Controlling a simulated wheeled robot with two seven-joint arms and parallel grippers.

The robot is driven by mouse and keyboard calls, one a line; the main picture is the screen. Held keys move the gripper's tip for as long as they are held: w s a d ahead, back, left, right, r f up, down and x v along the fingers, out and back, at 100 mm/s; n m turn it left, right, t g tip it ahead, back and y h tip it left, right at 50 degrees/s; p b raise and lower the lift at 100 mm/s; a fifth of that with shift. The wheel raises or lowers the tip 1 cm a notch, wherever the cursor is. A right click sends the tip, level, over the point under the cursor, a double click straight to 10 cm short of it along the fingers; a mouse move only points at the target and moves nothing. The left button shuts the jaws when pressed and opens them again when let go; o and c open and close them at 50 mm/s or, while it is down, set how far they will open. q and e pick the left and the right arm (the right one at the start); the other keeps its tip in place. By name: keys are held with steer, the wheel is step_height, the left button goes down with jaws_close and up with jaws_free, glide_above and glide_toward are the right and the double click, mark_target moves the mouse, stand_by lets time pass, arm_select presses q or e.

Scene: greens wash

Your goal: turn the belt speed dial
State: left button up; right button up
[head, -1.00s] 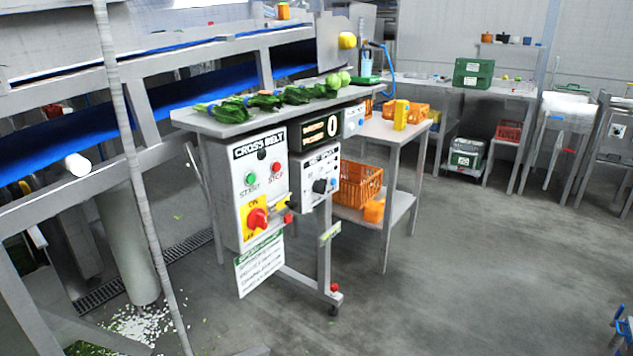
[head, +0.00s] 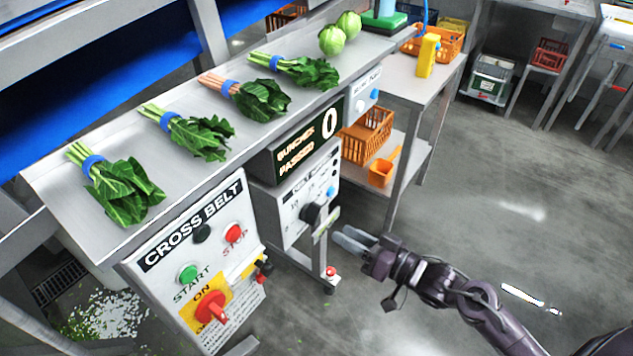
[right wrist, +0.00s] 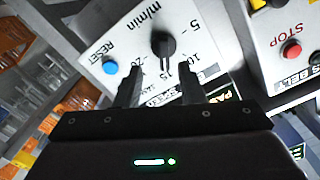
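The belt speed dial (head: 310,214) is a black knob on a white control panel (head: 291,222) below the bunch counter. In the right wrist view the dial (right wrist: 163,45) shows close up, turned over, with a scale marked 5, 10, 15 and 20 in m/min. My right gripper (head: 354,241) is to the right of the panel in the head view, its fingers pointing towards it. In the right wrist view my right gripper (right wrist: 160,88) is open and empty, with the dial beyond its fingertips, apart from them. My left gripper is not in view.
A blue reset button (right wrist: 110,67) sits beside the dial. The cross belt box (head: 200,258) with a red switch (head: 211,306) stands to the left. Tied greens (head: 190,135) lie on the shelf above.

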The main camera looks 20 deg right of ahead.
mark_target(318, 218)
steer(key=x, duration=0.7)
steer(key=shift+w+a+r, duration=0.25)
steer(key=shift+r, duration=0.15)
jaws_close()
